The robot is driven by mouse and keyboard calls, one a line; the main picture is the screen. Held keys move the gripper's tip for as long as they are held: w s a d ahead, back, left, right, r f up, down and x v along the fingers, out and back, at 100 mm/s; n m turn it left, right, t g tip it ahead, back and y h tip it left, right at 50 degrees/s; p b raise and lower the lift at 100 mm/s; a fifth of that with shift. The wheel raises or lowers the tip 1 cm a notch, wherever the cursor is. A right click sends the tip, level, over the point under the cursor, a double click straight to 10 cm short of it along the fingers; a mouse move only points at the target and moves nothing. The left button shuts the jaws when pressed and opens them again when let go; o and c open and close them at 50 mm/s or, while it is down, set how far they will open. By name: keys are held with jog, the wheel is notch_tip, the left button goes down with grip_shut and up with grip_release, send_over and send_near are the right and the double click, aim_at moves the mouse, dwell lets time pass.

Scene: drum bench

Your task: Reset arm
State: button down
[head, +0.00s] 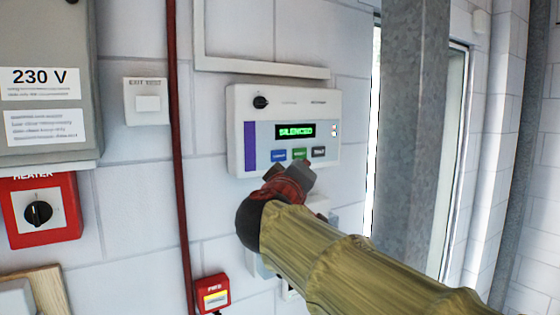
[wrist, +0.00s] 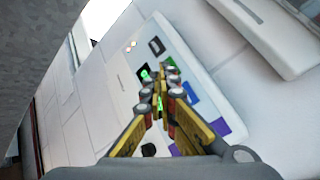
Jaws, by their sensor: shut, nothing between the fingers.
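My arm reaches across the head view to a white wall panel (head: 285,110) with a lit green display (head: 295,130) that reads SILENCED. Below the display is a row of blue, green and dark buttons; the black one (head: 318,152) is at the right. My gripper (head: 290,180) is just below and in front of the button row, with its fingertips hard to make out there. In the wrist view my gripper (wrist: 160,88) is shut and empty, its fingertips over the panel (wrist: 125,80) near its buttons. I cannot tell whether the fingertips touch it. The fingers hide part of the display.
A grey metal column (head: 412,130) stands close at the right of the panel. A red pipe (head: 177,130) runs down the wall at the left. A red heater switch box (head: 40,210), a grey 230 V cabinet (head: 45,60) and a small red fire box (head: 212,293) are also on the wall.

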jog(key=s+d+f+g+b, duration=0.1)
jog(key=s+d+f+g, duration=0.1)
jog(key=f, duration=0.6)
jog(key=s+d+f+g, duration=0.1)
jog(key=s+f+g, duration=0.15)
jog(key=f, duration=0.45)
jog(key=s+d+f+g+b, duration=0.1)
jog(key=s+d+f+g, duration=0.1)
jog(key=f, duration=0.6)
jog(key=s+d+f+m+g+y+b, duration=0.1)
jog(key=s+d+f+b, duration=0.3)
jog(key=s+f, duration=0.5)
jog(key=s+d+f+m+g+y+b, duration=0.1)
jog(key=s+d+f+m+g+b, duration=0.2)
jog(key=s+f, duration=0.7)
jog(key=s+d+f+m+g+y+b, duration=0.2)
jog(key=s+d+f+b, duration=0.3)
jog(key=f, duration=1)
jog(key=s+m+b, duration=0.1)
jog(key=s+b, duration=0.1)
jog(key=s, duration=0.2)
jog(key=shift+s+d+f, duration=0.15)
jog(key=shift+s+d, duration=0.1)
jog(key=shift+d, duration=0.05)
